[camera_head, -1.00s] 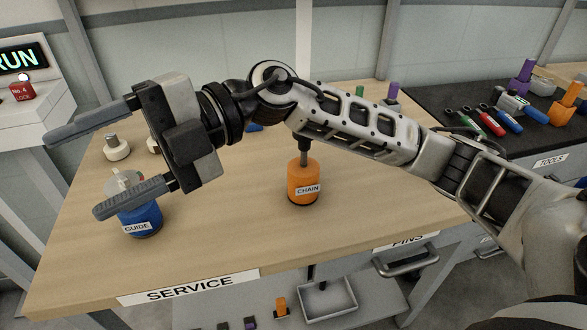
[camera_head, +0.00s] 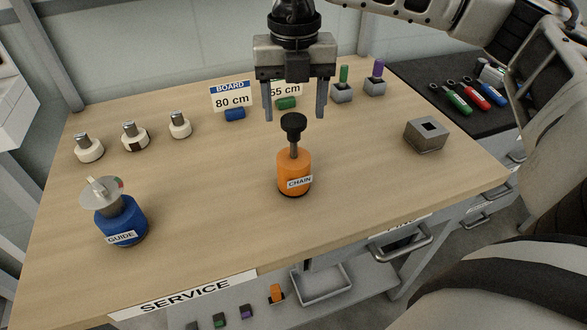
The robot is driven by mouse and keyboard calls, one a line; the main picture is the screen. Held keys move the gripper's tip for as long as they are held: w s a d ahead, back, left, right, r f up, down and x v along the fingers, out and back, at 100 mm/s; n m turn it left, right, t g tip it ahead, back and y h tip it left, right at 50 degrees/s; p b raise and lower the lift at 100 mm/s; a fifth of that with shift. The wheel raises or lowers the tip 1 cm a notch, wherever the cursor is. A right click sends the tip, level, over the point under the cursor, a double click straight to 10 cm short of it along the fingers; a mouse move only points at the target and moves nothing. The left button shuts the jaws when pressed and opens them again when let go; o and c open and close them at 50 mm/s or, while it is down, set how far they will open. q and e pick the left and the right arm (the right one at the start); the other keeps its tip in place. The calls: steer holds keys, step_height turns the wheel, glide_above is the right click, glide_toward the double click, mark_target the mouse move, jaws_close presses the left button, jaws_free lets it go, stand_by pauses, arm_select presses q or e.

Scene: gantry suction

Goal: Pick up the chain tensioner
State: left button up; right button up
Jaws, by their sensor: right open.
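The chain tensioner (camera_head: 294,172) is an orange cylinder labelled CHAIN, with a grey stem and a black knob on top. It stands upright on the wooden service table (camera_head: 215,245), right of its middle. My right gripper (camera_head: 296,115) points down with its two fingers apart and empty. In the picture the fingertips lie to either side of the black knob, and the gripper seems above or behind it; the exact depth is hard to tell. My left gripper is not in view.
A blue GUIDE unit (camera_head: 122,222) stands at the front left. Several white knobs (camera_head: 135,137), signs (camera_head: 232,97) and pin blocks (camera_head: 342,93) line the back. A grey socket block (camera_head: 427,135) is at right. Tools (camera_head: 456,98) lie on a black surface.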

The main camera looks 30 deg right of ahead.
mark_target(293, 140)
step_height(293, 140, down, 8)
steer(key=shift+s+a+r+p, duration=0.1)
steer(key=shift+r+p, duration=0.1)
steer(key=shift+p, duration=0.5)
steer(key=shift+r, duration=0.1)
jaws_close()
